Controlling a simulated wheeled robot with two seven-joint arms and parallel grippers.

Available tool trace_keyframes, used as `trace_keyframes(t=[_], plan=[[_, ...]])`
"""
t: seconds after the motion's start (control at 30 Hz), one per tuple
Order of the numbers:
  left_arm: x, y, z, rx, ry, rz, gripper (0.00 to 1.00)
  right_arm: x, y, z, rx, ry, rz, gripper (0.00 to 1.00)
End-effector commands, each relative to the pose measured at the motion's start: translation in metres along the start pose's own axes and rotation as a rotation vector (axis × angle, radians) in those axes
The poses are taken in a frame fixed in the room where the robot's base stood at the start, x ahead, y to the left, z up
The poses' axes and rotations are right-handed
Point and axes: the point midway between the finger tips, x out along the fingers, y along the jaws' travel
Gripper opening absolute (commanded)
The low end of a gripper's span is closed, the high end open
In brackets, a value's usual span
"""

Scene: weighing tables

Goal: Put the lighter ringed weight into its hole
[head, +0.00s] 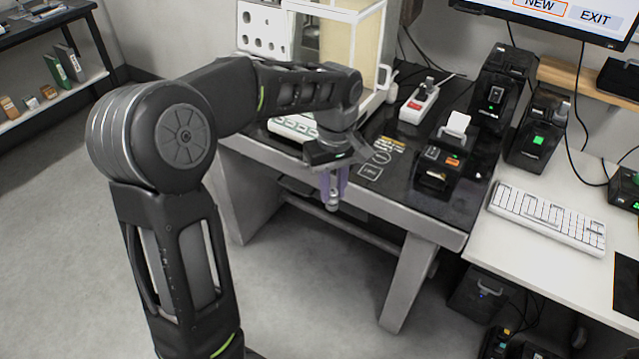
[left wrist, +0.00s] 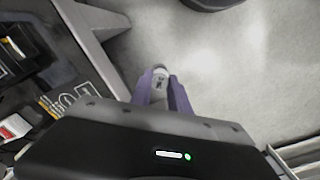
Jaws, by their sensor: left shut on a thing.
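My left gripper (head: 334,190) hangs just off the front edge of the dark-topped weighing table (head: 400,205), with its purple fingers pointing down. It is shut on a small grey metal weight (head: 332,204), which shows between the fingertips. In the left wrist view the weight (left wrist: 160,76) sits between the purple fingers (left wrist: 162,88) over the floor; its ring cannot be made out clearly. A white panel with several round holes (head: 262,32) stands at the back of the table. A second ringed weight cannot be made out. My right gripper is not in view.
A glass-sided balance (head: 340,40) stands at the table's back. Black label printers (head: 440,165) and a power strip (head: 419,102) stand on its right part. A white keyboard (head: 548,217) lies on the desk at right. The floor in front is clear.

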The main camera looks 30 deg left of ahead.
Motion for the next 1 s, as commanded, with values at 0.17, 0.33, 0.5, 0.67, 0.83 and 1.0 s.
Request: trace_keyframes(t=[0.17,0.33,0.5,0.67,0.83,1.0], plan=[[0.041,0.028,0.005,0.283,0.000,-0.007,0.00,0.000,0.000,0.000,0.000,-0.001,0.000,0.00],[0.096,0.053,0.022,0.583,0.000,-0.012,0.00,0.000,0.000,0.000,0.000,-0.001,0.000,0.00],[0.158,0.068,0.054,0.841,-0.003,-0.008,0.00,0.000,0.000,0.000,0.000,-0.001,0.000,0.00],[0.191,0.070,0.077,0.949,-0.003,0.003,0.00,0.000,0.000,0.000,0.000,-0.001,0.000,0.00],[0.199,0.070,0.084,0.975,-0.002,0.007,0.00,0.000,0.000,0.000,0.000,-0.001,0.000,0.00],[0.199,0.070,0.084,0.973,-0.002,0.007,0.00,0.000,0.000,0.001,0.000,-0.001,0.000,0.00]])
